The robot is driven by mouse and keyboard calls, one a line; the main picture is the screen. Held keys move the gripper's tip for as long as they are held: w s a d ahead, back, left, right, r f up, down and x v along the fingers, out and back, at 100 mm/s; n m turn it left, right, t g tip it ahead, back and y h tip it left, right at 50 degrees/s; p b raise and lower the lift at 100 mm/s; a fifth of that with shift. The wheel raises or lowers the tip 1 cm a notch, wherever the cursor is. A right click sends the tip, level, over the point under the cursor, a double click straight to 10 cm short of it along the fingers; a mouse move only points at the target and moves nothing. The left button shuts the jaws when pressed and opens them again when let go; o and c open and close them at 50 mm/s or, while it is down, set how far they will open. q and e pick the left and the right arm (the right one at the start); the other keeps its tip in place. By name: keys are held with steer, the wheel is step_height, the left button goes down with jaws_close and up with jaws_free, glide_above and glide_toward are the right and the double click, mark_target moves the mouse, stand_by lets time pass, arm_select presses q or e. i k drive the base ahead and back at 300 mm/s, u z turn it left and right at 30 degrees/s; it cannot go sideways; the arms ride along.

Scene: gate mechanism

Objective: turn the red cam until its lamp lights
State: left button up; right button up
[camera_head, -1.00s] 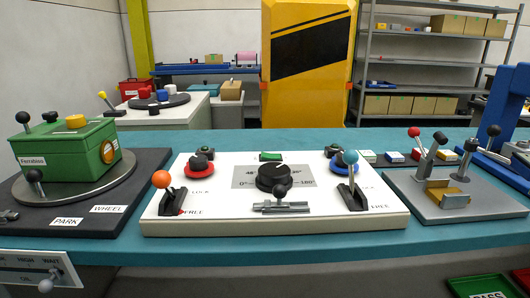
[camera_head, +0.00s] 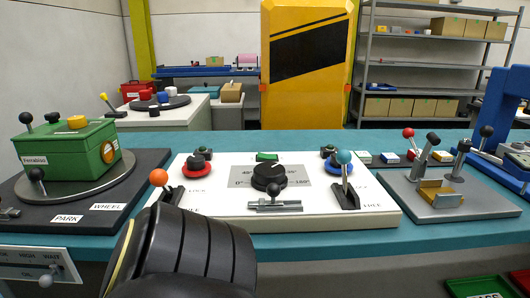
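The red cam (camera_head: 197,170), a red disc with a black knob on top, sits at the back left of the white panel (camera_head: 300,218). A blue cam (camera_head: 333,170) sits at the panel's back right. Neither gripper's fingers show; my arm link fills the lower left middle.
A black dial (camera_head: 268,178) and a slide latch (camera_head: 274,204) are mid-panel. A blue-ball lever (camera_head: 344,158) stands right. A green box (camera_head: 70,150) on a turntable is at left, a grey clamp plate (camera_head: 450,203) at right. A teal table strip (camera_head: 440,238) in front is clear.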

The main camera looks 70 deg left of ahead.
mark_target(195, 165)
steer(key=z, duration=0.05)
steer(key=k, duration=0.7)
steer(key=u, duration=1.55)
